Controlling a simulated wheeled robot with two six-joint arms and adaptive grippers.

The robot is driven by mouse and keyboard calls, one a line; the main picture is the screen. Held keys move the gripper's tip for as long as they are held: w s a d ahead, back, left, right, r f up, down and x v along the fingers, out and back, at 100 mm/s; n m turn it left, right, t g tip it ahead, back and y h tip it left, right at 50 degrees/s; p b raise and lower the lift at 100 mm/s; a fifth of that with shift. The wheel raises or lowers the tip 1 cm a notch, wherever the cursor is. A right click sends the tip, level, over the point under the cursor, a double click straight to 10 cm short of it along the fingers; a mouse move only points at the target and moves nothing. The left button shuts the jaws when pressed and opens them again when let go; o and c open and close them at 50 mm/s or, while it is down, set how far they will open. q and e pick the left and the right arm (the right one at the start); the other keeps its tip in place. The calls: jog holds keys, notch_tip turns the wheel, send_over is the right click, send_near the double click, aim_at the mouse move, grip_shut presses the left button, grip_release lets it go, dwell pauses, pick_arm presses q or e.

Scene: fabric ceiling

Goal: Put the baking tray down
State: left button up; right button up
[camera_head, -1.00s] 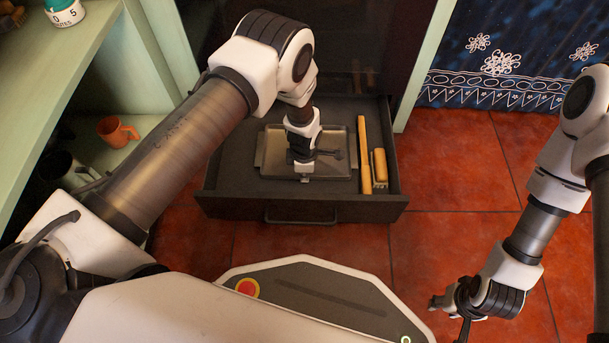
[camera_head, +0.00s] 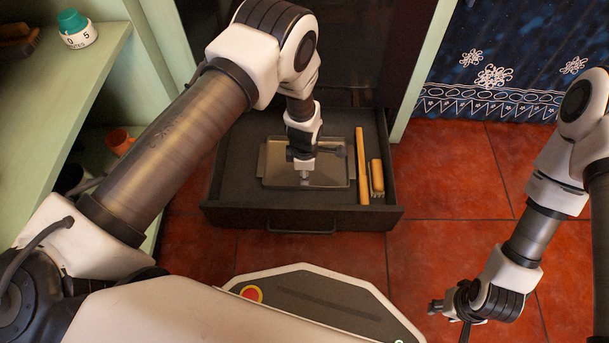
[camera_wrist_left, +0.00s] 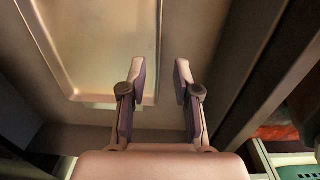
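The baking tray (camera_head: 275,175) is a shallow, shiny metal rectangle lying flat in the open dark drawer (camera_head: 235,160). The tray also shows at the upper left of the left wrist view (camera_wrist_left: 100,45). My left gripper (camera_head: 304,174) is over the tray's near side in the head view.
A long wooden rolling pin (camera_head: 362,165) and a shorter wooden-handled tool (camera_head: 377,177) lie in the drawer right of the tray. Red floor tiles (camera_head: 450,165) are clear at the right.

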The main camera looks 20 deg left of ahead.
pick_arm(q)
notch_tip(320, 180, up, 5)
jog(key=shift+f+p, duration=0.15)
jog(key=shift+p, duration=0.65)
pick_arm(e)
notch_tip(320, 180, up, 3)
jog(key=shift+s+f, duration=0.1)
jog(key=shift+f, duration=0.05)
